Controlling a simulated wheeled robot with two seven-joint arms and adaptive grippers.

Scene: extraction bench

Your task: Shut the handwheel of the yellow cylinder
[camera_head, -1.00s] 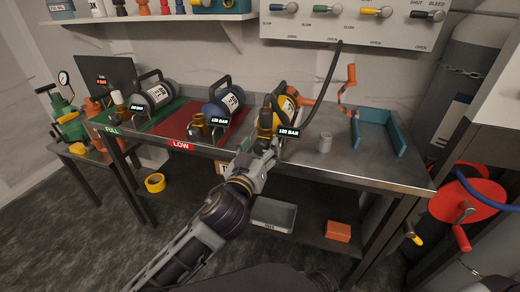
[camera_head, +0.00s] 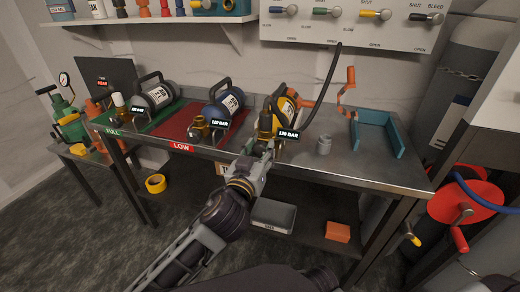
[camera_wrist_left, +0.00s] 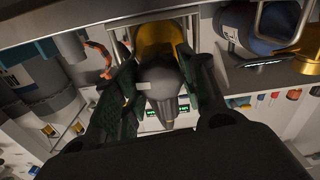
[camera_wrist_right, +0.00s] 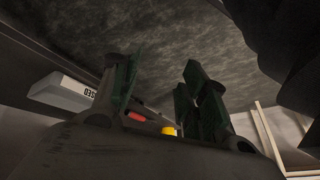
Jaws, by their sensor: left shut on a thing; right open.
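The yellow cylinder (camera_head: 288,104) lies on the bench with a black carry handle above it and its brass-yellow valve (camera_head: 265,123) facing the front edge. A "120 BAR" label hangs beside the valve. My left gripper (camera_head: 265,147) is at the front of this valve. In the left wrist view its fingers stand on both sides of the dark handwheel (camera_wrist_left: 160,82) and are shut on it, with the yellow valve body (camera_wrist_left: 158,38) just beyond. The handwheel is mostly hidden in the head view. My right gripper (camera_wrist_right: 162,85) is open and empty, seen in its wrist view.
A blue cylinder (camera_head: 227,104) lies on the red LOW mat, left of the yellow one. A grey cylinder (camera_head: 157,95) lies by the green FULL mat.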

